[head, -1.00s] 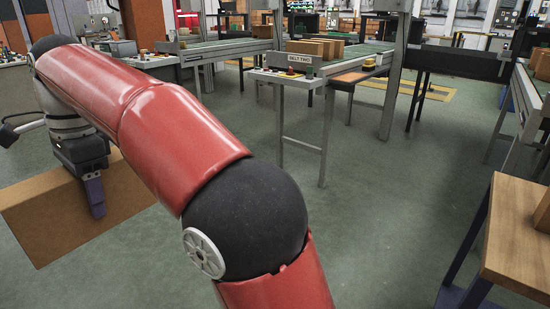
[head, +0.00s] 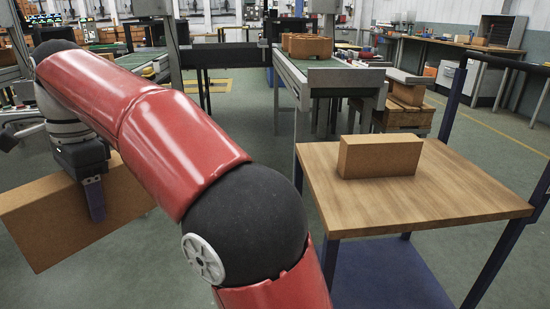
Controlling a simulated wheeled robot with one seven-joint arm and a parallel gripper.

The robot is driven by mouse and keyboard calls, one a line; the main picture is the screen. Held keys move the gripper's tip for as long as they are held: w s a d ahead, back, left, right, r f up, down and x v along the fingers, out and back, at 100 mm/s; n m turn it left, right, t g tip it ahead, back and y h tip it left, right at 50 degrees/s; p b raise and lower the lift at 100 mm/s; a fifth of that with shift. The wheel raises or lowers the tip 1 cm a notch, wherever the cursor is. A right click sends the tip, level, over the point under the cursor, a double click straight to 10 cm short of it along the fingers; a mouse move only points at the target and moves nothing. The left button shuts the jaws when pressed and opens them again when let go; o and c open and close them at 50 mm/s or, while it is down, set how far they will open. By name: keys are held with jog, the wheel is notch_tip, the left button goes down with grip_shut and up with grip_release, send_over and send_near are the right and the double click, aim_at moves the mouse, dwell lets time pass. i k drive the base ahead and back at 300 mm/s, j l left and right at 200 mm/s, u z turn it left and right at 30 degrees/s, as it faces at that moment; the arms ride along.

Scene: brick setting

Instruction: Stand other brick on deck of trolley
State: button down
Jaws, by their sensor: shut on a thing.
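My gripper (head: 92,190) is at the left of the head view, shut on a tan brick (head: 45,222). The brick hangs in the air over the floor, long side across, slightly tilted in the picture. My red arm hides part of its right side. The trolley's wooden deck (head: 460,195) is at the right, apart from the held brick. Another tan brick (head: 380,158) stands on its long narrow side near the back left of the deck.
The deck's front and right are bare. The trolley has a blue lower shelf (head: 385,275) and a blue upright (head: 462,100) at right. Behind it are a conveyor (head: 325,75) carrying bricks and a wooden crate (head: 402,117). Green floor lies between my arm and the conveyor.

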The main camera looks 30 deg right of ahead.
aim_at(395, 198)
jog(key=z, duration=1.5)
